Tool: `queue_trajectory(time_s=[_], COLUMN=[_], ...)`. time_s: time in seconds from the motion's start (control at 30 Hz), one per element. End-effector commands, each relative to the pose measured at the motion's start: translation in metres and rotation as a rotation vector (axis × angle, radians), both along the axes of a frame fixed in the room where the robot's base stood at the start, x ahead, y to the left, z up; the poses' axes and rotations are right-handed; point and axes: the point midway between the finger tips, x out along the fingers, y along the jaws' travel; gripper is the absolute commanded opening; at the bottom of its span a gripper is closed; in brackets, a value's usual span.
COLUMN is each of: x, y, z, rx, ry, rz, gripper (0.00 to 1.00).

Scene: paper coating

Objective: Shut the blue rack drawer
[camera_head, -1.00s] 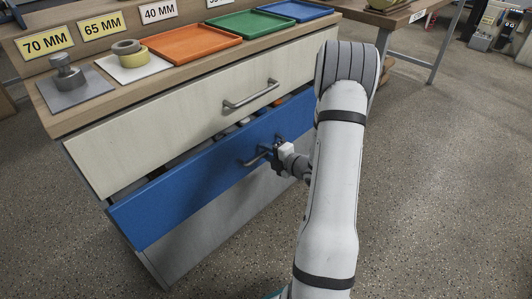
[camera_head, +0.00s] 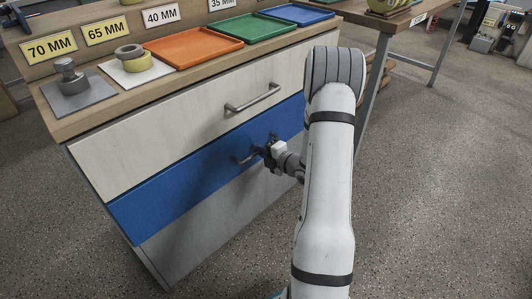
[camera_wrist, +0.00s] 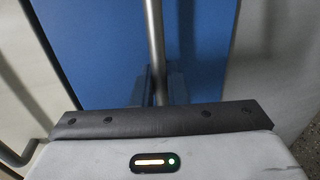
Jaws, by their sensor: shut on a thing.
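The blue drawer (camera_head: 172,199) is the middle front of the cabinet, and its face looks flush or nearly flush with the cream drawer above. My gripper (camera_head: 268,153) is at the right part of the blue drawer's metal bar handle (camera_head: 244,159). In the wrist view, the handle (camera_wrist: 155,40) runs between the two fingers of my gripper (camera_wrist: 161,85), with the blue drawer face (camera_wrist: 105,45) close behind. The gripper is shut on the handle. The fingertips are partly hidden by the wrist housing.
The cream drawer (camera_head: 130,150) above is shut, with its own handle (camera_head: 252,98). A grey panel (camera_head: 200,235) lies below. The worktop holds orange (camera_head: 195,47), green (camera_head: 250,27) and blue (camera_head: 297,14) trays. The floor (camera_head: 430,200) at right is clear.

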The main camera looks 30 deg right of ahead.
Motion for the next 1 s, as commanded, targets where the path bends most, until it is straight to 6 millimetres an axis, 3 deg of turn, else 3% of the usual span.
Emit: queue_trajectory(time_s=[0.3, 0.33, 0.53, 0.8, 1.0], x=[0.008, 0.008, 0.007, 0.004, -0.022], y=[0.003, 0.003, 0.003, 0.001, -0.009], z=[0.0, 0.0, 0.0, 0.001, 0.009], rx=[-0.001, -0.001, -0.001, 0.001, 0.001], ry=[-0.002, -0.002, -0.001, 0.0, 0.002], rz=[0.001, 0.001, 0.0, -0.002, -0.006], gripper=[0.0, 0.15, 0.3, 0.3, 0.3])
